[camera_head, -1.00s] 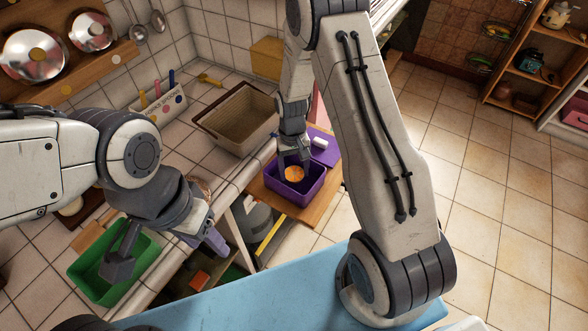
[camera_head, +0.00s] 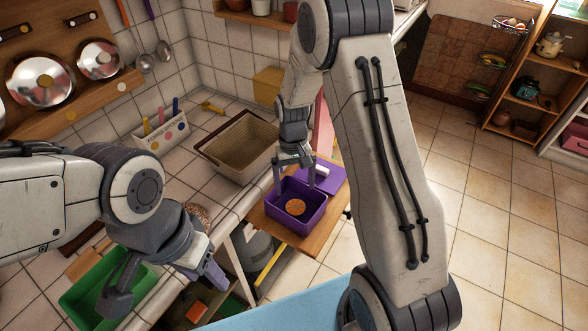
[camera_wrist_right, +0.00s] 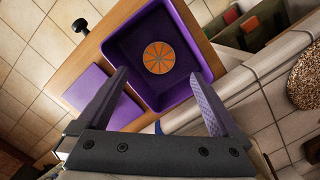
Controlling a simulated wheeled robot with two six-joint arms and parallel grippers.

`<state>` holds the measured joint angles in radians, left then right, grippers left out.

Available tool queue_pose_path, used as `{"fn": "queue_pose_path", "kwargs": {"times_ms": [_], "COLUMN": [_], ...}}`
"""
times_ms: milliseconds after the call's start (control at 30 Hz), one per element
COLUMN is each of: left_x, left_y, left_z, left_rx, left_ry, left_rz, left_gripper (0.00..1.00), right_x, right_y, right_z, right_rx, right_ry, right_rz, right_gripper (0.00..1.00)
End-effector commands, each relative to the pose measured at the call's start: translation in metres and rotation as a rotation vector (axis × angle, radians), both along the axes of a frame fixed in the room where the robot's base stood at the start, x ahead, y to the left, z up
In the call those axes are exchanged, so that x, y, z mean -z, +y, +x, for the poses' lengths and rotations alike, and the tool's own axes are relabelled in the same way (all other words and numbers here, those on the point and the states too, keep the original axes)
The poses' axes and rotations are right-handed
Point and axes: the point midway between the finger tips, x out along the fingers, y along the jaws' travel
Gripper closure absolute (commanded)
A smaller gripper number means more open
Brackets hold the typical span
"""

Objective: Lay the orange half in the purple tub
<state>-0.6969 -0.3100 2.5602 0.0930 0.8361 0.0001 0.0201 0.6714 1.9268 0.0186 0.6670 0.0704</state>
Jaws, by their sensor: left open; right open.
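The orange half (camera_head: 295,207) lies cut face up on the floor of the purple tub (camera_head: 303,222), which stands on a wooden board. The wrist view shows the orange half (camera_wrist_right: 159,57) flat inside the tub (camera_wrist_right: 193,35), with clear space around it. My right gripper (camera_head: 294,190) is open and empty above the tub, with its fingers apart from the orange half; its fingertips (camera_wrist_right: 163,78) show in the wrist view. My left gripper (camera_head: 165,285) is open and empty near the green tub at lower left.
A green tub (camera_head: 75,290) stands at lower left. A beige basket (camera_head: 238,165) is on the tiled counter behind the purple tub. A purple lid-like panel (camera_head: 333,175) lies beside the purple tub. The floor at right is clear.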

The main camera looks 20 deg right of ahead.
Motion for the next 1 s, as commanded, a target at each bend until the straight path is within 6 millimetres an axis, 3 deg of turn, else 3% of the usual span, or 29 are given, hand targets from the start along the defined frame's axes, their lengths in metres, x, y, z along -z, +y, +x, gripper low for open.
{"fn": "queue_pose_path", "kwargs": {"times_ms": [200, 400, 533, 667, 800, 900, 1000], "left_x": [0.010, 0.012, 0.012, 0.011, 0.012, 0.012, 0.012], "left_y": [0.000, 0.000, 0.000, 0.000, 0.000, 0.000, 0.000], "left_z": [0.000, 0.000, 0.000, 0.000, 0.000, 0.000, 0.000], "left_rx": [0.001, 0.001, 0.001, 0.000, 0.001, 0.001, 0.000], "left_ry": [0.000, 0.000, 0.000, 0.000, 0.000, 0.000, 0.000], "left_rz": [0.000, 0.000, 0.000, 0.000, 0.000, 0.000, 0.000], "left_gripper": [0.47, 0.47, 0.47, 0.47, 0.47, 0.47, 0.47], "right_x": [-0.043, -0.063, -0.084, -0.118, -0.144, -0.152, -0.153], "right_y": [-0.001, 0.001, 0.028, 0.083, 0.127, 0.140, 0.143], "right_z": [0.006, 0.008, -0.008, -0.057, -0.135, -0.184, -0.219], "right_rx": [0.000, -0.004, -0.074, -0.242, -0.449, -0.576, -0.667], "right_ry": [-0.005, -0.003, -0.020, -0.061, -0.104, -0.129, -0.146], "right_rz": [-0.001, 0.000, 0.006, 0.025, 0.058, 0.082, 0.102], "right_gripper": [0.00, 0.00, 0.00, 0.00, 0.00, 0.00, 0.00]}}
